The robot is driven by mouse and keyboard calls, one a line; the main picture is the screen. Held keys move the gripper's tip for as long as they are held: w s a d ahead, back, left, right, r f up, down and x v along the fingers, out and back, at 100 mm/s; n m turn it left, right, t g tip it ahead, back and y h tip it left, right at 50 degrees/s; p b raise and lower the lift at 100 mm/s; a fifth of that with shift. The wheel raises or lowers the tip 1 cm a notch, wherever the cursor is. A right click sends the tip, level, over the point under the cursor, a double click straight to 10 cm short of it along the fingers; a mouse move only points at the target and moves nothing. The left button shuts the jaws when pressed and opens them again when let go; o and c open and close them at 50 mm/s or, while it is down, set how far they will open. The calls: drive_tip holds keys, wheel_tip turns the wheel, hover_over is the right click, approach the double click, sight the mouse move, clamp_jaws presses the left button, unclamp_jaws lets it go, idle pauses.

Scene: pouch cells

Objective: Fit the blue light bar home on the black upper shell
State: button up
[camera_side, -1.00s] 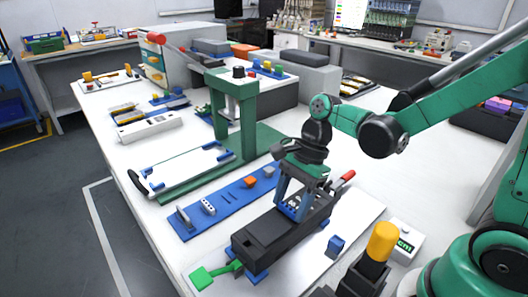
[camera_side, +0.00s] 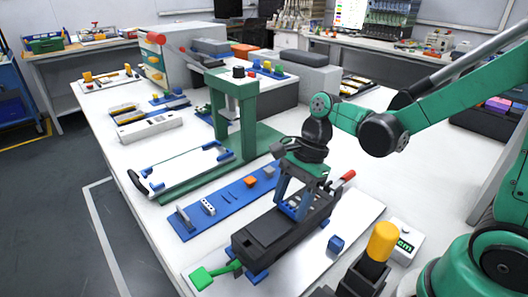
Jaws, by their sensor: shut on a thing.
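The black upper shell (camera_side: 262,232) lies in a fixture on a white board, its long side running from lower left to upper right. My gripper (camera_side: 293,205) points down over the shell's far right half. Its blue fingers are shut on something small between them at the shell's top. I take this to be the blue light bar, but it is too small and too much covered by the fingers to make out. I cannot tell whether the bar touches the shell or is seated.
A blue strip (camera_side: 228,206) with small parts lies left of the shell. A green press (camera_side: 232,120) stands behind it. A green handle (camera_side: 202,278) and a red handle (camera_side: 347,176) flank the fixture. A blue block (camera_side: 335,244) and a yellow-topped post (camera_side: 383,240) stand at right.

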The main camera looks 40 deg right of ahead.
drive_tip(key=shift+f, duration=0.45)
drive_tip(key=o, duration=1.3)
drive_tip(key=shift+r, duration=0.1)
drive_tip(key=shift+v, duration=2.75)
